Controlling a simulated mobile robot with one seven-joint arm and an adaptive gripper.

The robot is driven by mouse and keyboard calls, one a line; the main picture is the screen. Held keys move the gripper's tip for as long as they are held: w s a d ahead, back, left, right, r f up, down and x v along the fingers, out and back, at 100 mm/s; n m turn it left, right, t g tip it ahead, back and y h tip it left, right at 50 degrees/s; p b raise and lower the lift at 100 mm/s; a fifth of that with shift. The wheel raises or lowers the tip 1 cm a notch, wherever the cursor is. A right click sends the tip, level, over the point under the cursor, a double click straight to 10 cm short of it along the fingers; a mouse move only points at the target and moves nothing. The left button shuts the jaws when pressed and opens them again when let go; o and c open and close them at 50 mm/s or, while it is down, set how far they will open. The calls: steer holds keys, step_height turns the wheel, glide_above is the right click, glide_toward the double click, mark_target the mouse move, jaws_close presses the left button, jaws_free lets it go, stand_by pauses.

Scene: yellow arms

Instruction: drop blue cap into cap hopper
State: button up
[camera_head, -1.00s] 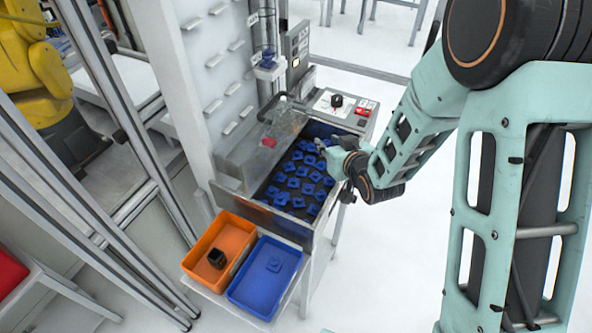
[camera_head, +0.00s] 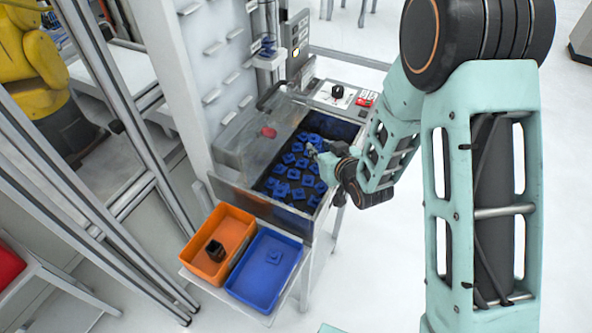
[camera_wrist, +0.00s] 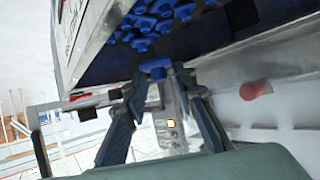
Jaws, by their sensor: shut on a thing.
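The cap hopper (camera_head: 250,202) is a grey metal bin with a dark floor and many loose blue caps (camera_head: 279,190) in it. My gripper (camera_head: 312,150) is at the hopper's right side, with its fingers reaching over the bin. In the wrist view, my gripper (camera_wrist: 160,82) has its two fingers closed around a blue cap (camera_wrist: 156,66) at the fingertips. The hopper's caps (camera_wrist: 150,28) show beyond it, along with its wall (camera_wrist: 92,45). The held cap is hard to pick out in the head view. The height of the gripper above the bin is unclear.
An orange tray (camera_head: 246,222) with a black part (camera_head: 215,250) and a blue tray (camera_head: 292,247) with one blue cap stand in front of the hopper. A clear cover with a red knob (camera_head: 268,131) is on its left. A control panel (camera_head: 340,94) is behind.

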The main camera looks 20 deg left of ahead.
steer(key=o, duration=0.8)
steer(key=v, duration=0.7)
steer(key=shift+s+d+r, duration=0.1)
steer(key=shift+s+d, duration=0.05)
steer(key=shift+s, duration=0.1)
